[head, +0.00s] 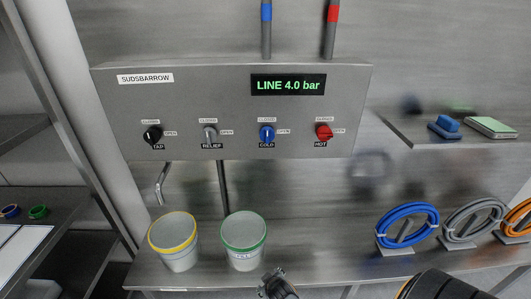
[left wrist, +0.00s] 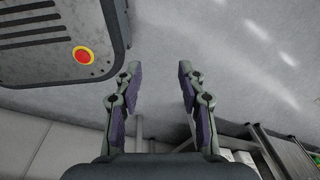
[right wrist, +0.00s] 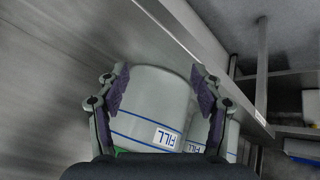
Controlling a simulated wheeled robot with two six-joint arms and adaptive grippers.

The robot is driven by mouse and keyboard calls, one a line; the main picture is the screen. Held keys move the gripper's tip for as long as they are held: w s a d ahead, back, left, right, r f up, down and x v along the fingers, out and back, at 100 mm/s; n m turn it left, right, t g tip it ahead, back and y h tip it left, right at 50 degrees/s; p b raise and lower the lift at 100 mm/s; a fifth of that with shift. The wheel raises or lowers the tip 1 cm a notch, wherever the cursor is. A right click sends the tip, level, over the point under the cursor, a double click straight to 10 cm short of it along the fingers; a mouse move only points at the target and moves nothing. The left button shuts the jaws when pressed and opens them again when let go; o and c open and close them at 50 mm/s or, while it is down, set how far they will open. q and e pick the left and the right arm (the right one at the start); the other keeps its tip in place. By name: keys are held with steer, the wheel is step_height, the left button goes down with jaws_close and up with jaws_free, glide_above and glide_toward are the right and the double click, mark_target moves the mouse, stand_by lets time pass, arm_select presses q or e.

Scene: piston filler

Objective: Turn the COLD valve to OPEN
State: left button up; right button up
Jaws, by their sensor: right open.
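The blue COLD valve (head: 267,133) is on the steel panel (head: 215,88) in the head view, between the RELIEF valve (head: 210,134) and the red HOT valve (head: 324,131). Its knob points up toward the CLOSED label, with the OPEN label to its right. My right gripper (right wrist: 160,75) is open and empty, with the buckets beyond its fingers. Part of it seems to show at the bottom of the head view, well below the panel. My left gripper (left wrist: 158,75) is open and empty above grey floor, and is out of the head view.
A yellow-rimmed bucket (head: 180,254) and a green-rimmed bucket (head: 243,252) stand on the bench below the panel. Coiled hoses, one blue (head: 408,209), stand to the right. The black TAP valve (head: 152,135) is at far left. The display (head: 288,85) reads LINE 4.0 bar.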

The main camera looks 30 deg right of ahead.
steer(key=w+r+t+h+p, duration=0.1)
steer(key=w+r+t, duration=0.15)
steer(key=r, duration=0.45)
steer(key=w+r+t, duration=0.1)
steer(key=w+r, duration=0.3)
steer(key=r, duration=0.2)
steer(key=t+h+p, duration=0.3)
steer(key=t+h, duration=0.2)
steer(key=h, duration=0.1)
glide_toward(267, 136)
steer(key=p+x, duration=0.2)
steer(key=x, duration=0.6)
steer(key=shift+w+d+p, duration=0.2)
steer(key=shift+p, duration=0.15)
steer(key=shift+w+d, duration=0.15)
steer(key=shift+w, duration=0.25)
arm_select(q)
step_height(267, 136, up, 8)
steer(key=shift+w, duration=0.35)
